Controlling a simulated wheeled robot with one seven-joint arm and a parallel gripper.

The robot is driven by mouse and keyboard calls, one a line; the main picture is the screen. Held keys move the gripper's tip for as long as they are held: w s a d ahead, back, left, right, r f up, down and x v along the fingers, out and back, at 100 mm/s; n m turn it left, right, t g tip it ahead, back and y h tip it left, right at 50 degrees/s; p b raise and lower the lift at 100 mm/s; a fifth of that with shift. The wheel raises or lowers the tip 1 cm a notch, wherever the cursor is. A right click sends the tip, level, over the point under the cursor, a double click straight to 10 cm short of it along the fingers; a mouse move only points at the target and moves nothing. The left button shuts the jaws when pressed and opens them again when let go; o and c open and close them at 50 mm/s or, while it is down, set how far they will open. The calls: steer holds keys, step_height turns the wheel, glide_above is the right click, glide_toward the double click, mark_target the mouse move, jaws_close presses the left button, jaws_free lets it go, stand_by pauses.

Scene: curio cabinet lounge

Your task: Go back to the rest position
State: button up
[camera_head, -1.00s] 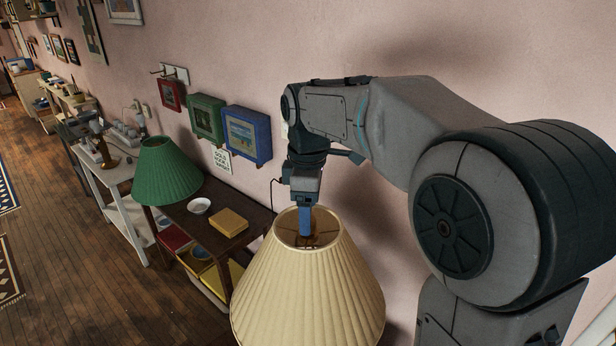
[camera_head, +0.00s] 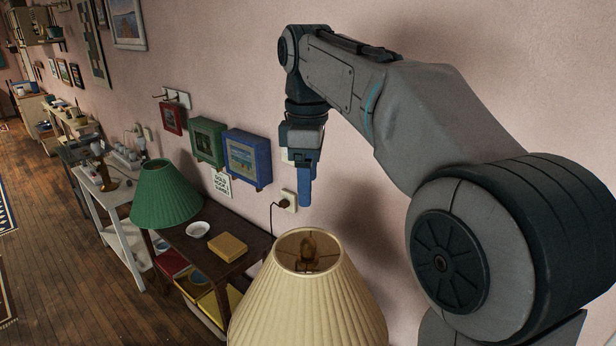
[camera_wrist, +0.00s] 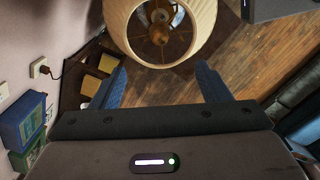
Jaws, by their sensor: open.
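My gripper (camera_head: 305,188) hangs pointing down above the cream pleated lampshade (camera_head: 305,300), clear of its top opening. In the wrist view my gripper (camera_wrist: 160,85) shows two blue fingers spread wide with nothing between them. The lampshade (camera_wrist: 117,20) lies beyond the fingertips there, with the lamp's inner fitting visible through its open top. The lamp's base is hidden in the head view.
A dark side table (camera_head: 245,255) holds a green lamp (camera_head: 166,195), a white bowl (camera_head: 198,230) and a yellow box (camera_head: 228,247). Red, green and blue frames (camera_head: 246,158) hang on the pink wall beside a wall socket (camera_head: 289,200). Open air surrounds my gripper.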

steer(key=s+d+f+m+t+b, duration=0.2)
steer(key=s+d+f+m, duration=0.3)
steer(key=s+f+m, duration=0.2)
steer(key=s+d+f+m+t+b, duration=0.1)
steer(key=s+d+f+m+b, duration=0.2)
steer(key=f, duration=1.3)
steer(key=s+d+m, duration=0.2)
steer(key=s+m, duration=0.3)
steer(key=s, duration=0.3)
steer(key=shift+d+m+t, duration=0.15)
steer(key=shift+m+t, duration=0.15)
steer(key=shift+t, duration=0.1)
